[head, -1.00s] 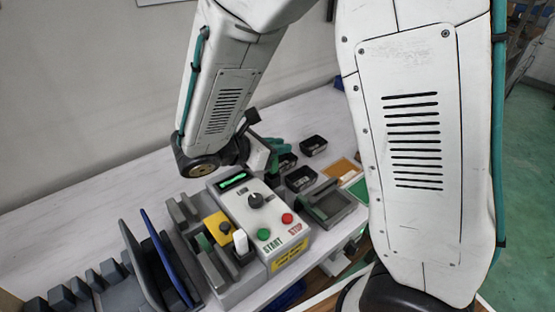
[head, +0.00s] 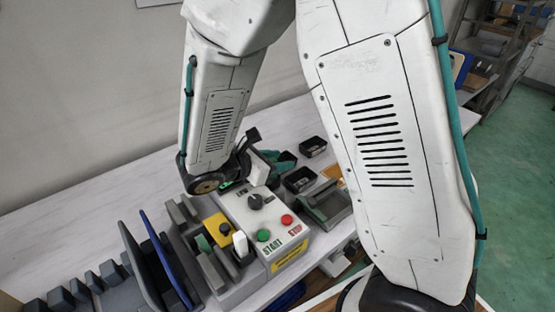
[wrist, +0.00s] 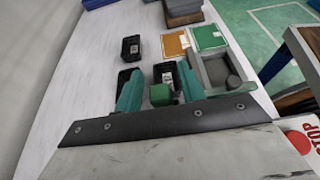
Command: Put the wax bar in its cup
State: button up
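My gripper (wrist: 161,68) has two teal fingers that stand apart with a gap between them. In the wrist view a small green block (wrist: 160,95) shows in this gap, with a sliver of space on each side. I cannot tell its depth or whether it is the wax bar. Small black cups stand on the table: one beyond the fingers (wrist: 131,47), others partly hidden by them. In the head view the gripper (head: 276,160) is behind the control box, partly hidden by my arm. A white upright piece (head: 240,241) stands in a dark holder beside that box.
The control box (head: 265,220) has a knob and green and red buttons. A grey tray (wrist: 222,75) lies right of the cups, with orange (wrist: 175,44) and green (wrist: 207,37) panels behind. Blue and grey upright plates (head: 160,250) stand at the left. White tabletop left of the cups is clear.

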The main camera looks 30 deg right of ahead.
jog(key=shift+r, duration=0.1)
jog(key=shift+a+r, duration=0.2)
jog(key=shift+a, duration=0.1)
jog(key=v, duration=1.1)
jog(key=shift+s+a, duration=0.1)
jog(key=shift+a, duration=0.05)
jog(key=s+d+r+m+y, duration=0.5)
jog(key=s+d+m+y, duration=0.1)
jog(key=s+m, duration=0.3)
jog(key=s+d+r+m+g+y, duration=0.1)
jog(key=s+d+r+m+y, duration=0.4)
jog(key=s+m, duration=0.4)
jog(key=shift+s+d+m+y, duration=0.3)
jog(key=shift+d+m+y, duration=0.35)
jog(key=shift+m+y, duration=0.45)
